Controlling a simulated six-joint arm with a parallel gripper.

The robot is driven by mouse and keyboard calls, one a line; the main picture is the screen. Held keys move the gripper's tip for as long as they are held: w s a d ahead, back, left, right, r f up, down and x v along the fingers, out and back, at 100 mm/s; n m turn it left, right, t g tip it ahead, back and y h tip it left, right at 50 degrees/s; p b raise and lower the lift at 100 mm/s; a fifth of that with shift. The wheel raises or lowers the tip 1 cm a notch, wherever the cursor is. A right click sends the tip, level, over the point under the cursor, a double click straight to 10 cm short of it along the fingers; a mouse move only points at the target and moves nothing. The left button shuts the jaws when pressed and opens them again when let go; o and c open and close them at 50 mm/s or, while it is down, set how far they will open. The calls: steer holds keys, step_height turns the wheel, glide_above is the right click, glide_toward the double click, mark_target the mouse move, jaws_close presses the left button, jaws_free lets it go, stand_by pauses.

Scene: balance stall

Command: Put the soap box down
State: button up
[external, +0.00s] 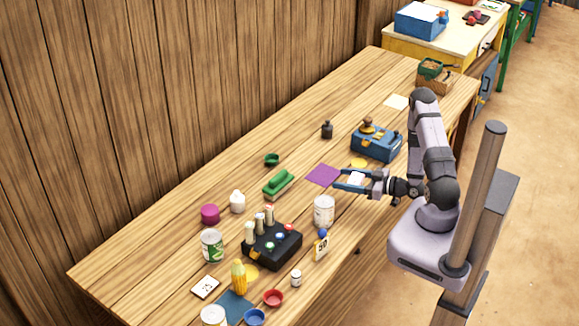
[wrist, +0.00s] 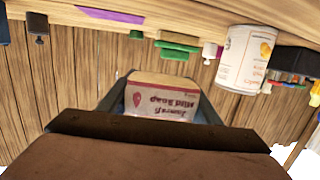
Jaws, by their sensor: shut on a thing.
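The soap box (external: 357,179) is a small pale box held between the two blue fingers of my gripper (external: 352,181). In the wrist view the soap box (wrist: 162,102) shows upside-down lettering that includes "Mild Soap", with one gripper finger along each side. My gripper is shut on it, close to the purple sheet (external: 323,174) and over the right part of the table (external: 330,120). I cannot tell how far the box is above the tabletop. Its underside is hidden.
A white can (external: 324,210) stands just left of my gripper, and a blue scale-like device (external: 376,143) stands behind it. Bare wood lies toward the wall.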

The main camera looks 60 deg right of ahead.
mark_target(344, 201)
steer(key=shift+f, duration=1.95)
steer(key=shift+f+p, duration=0.5)
steer(key=shift+f, duration=1.4)
steer(key=shift+f, duration=0.2)
steer(key=o, duration=1)
steer(key=shift+o, duration=0.2)
